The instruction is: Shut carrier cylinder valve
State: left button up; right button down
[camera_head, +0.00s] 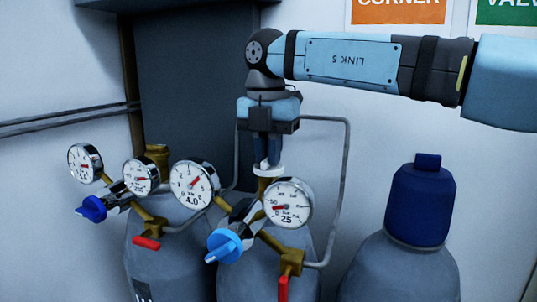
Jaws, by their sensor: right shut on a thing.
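My right gripper (266,163) comes down from above onto the middle grey cylinder (270,270). Its fingers point straight down and are shut on the white valve handwheel (277,171), a pale disc on top of the brass valve. The fingers hide part of the handwheel. A brass regulator with a light blue knob (226,245) and two round gauges, one at the left (193,186) and one at the right (288,205), sits just below in front. A red lever (283,287) hangs at its lower right. My left gripper is not in view.
Another cylinder (150,270) with a dark blue regulator knob (93,208), two gauges and a red lever (146,243) stands at the left. A cylinder with a dark blue cap (420,203) stands at the right. Thin grey pipe (345,180) runs behind the gripper.

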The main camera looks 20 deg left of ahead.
dwell(0.4)
jog(key=c, duration=1.2)
grip_release()
jog(key=shift+r, duration=0.1)
notch_tip(320, 180, up, 14)
jog(key=shift+f, duration=0.1)
jog(key=shift+f, duration=0.1)
